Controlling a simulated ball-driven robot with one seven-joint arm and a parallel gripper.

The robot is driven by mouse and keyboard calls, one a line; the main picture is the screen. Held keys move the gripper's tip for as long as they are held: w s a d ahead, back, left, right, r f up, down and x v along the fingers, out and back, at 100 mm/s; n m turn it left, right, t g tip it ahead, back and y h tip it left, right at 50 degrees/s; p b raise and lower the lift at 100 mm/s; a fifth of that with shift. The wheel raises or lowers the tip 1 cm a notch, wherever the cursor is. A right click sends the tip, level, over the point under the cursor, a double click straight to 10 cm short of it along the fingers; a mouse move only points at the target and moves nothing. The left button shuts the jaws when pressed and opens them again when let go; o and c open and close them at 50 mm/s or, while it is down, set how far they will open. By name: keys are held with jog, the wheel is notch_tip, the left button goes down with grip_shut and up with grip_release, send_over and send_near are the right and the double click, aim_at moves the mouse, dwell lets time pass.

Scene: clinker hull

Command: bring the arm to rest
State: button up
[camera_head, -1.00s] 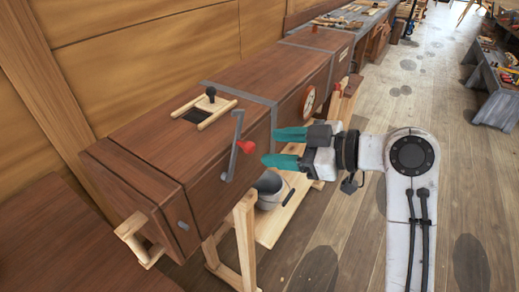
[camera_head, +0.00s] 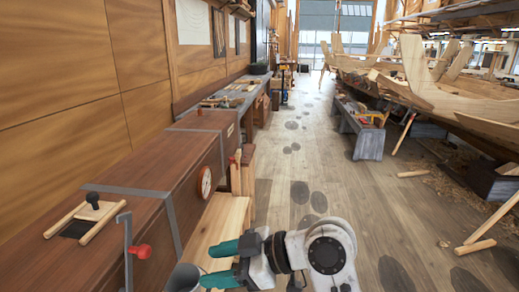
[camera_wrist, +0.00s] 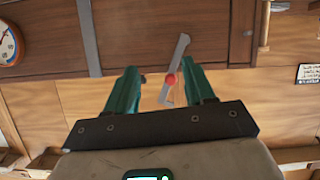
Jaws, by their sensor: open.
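My gripper (camera_head: 222,264), with teal fingers, is in the lower middle of the head view, to the right of the long wooden chest. Its fingers are apart with nothing between them. It also shows in the wrist view (camera_wrist: 163,88), fingers spread. A grey crank lever (camera_head: 127,250) with a red knob (camera_head: 141,251) is on the chest's side, left of the gripper and apart from it. In the wrist view the grey lever (camera_wrist: 176,60) and red knob (camera_wrist: 171,79) appear between and beyond the fingers. My white arm link shows at the right of the gripper.
The wooden chest (camera_head: 165,185) runs along the left wall, with a round dial (camera_head: 205,181) on its side. A bucket (camera_head: 184,278) stands below, partly hidden. A grey bench (camera_head: 360,138) and a boat hull (camera_head: 435,85) stand at the right. The floor (camera_head: 290,170) between is open.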

jog(key=s+d+f+m+t+h, duration=0.1)
jog(key=s+d+f+m+h, duration=0.3)
jog(key=d+f, duration=0.6)
jog(key=s+d+f+m+t+h, duration=0.1)
jog(key=s+d+f+m+h, duration=0.2)
jog(key=s+d+f+m, duration=0.5)
jog(key=s+d+f+m+g+h, duration=0.1)
jog(key=s+d+f+m+h, duration=0.2)
jog(key=s+d, duration=0.6)
jog(key=s+d+f+m+g+h, duration=0.1)
jog(key=s+d+f+m+h, duration=0.2)
jog(key=s+d+f, duration=0.4)
jog(key=s+d, duration=0.2)
jog(key=shift+s+d+f+m+h, duration=0.2)
jog(key=shift+d+m+h, duration=0.1)
jog(key=shift+d+m, duration=0.1)
jog(key=shift+a, duration=0.15)
